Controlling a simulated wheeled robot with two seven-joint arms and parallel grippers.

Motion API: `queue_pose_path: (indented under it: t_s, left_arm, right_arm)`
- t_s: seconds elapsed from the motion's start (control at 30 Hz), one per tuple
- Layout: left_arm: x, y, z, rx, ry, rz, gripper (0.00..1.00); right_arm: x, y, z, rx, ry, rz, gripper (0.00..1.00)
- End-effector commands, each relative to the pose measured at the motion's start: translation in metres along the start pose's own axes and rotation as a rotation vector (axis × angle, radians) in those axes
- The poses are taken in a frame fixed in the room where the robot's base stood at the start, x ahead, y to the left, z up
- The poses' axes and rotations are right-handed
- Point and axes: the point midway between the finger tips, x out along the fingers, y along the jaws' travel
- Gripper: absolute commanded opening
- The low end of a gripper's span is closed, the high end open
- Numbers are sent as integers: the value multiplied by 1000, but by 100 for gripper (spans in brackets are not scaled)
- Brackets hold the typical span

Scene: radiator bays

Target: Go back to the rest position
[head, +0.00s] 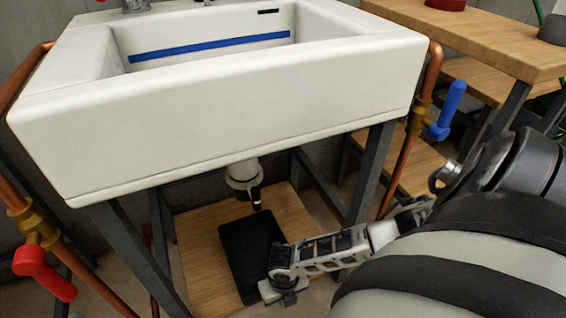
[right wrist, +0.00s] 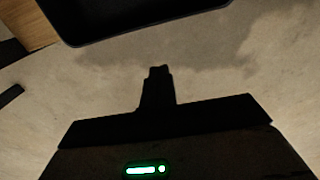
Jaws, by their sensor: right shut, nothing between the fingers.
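My right arm reaches in from the right in the head view. Its gripper (head: 283,291) hangs low in front of the sink stand, by the near right edge of the black tray (head: 246,240). In the right wrist view the gripper (right wrist: 158,75) is a dark shape with its fingers together and nothing between them. It points over bare grey floor (right wrist: 215,75), and the tray's dark rim (right wrist: 150,36) crosses the top of that view. My left gripper is not in view.
A white sink (head: 220,130) stands on dark legs (head: 370,170), with a white drain (head: 243,178) above the tray and a wooden shelf (head: 195,235). A pipe with a red valve handle (head: 43,274) is left; one with a blue handle (head: 450,108) is right. A wooden bench (head: 490,45) stands behind right.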

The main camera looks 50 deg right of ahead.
Motion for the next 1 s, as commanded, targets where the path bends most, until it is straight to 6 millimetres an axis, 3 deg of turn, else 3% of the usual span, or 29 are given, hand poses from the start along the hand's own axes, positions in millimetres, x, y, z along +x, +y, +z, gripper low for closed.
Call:
queue_pose_path:
  t_s: [0.03, 0.2, 0.57, 0.67, 0.77, 0.9, 1.0]
  left_arm:
    - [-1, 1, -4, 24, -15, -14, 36]
    - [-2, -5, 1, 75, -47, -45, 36]
    - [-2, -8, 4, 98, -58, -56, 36]
    - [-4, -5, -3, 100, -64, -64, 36]
    - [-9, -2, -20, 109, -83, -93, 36]
    - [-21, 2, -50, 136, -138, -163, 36]
    - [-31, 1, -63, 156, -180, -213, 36]
  right_arm:
    - [-16, -1, 0, -2, -1, -1, 0]
    - [-35, 0, 0, -1, 0, 0, 0]
    - [-40, 0, 0, 0, 1, 0, 0]
    - [-51, 0, 0, 0, 1, 0, 0]
    - [-80, 0, 0, 0, 0, 0, 0]
    - [-142, 0, 0, 0, 0, 0, 0]
    - [-176, 0, 0, 0, 1, 0, 0]
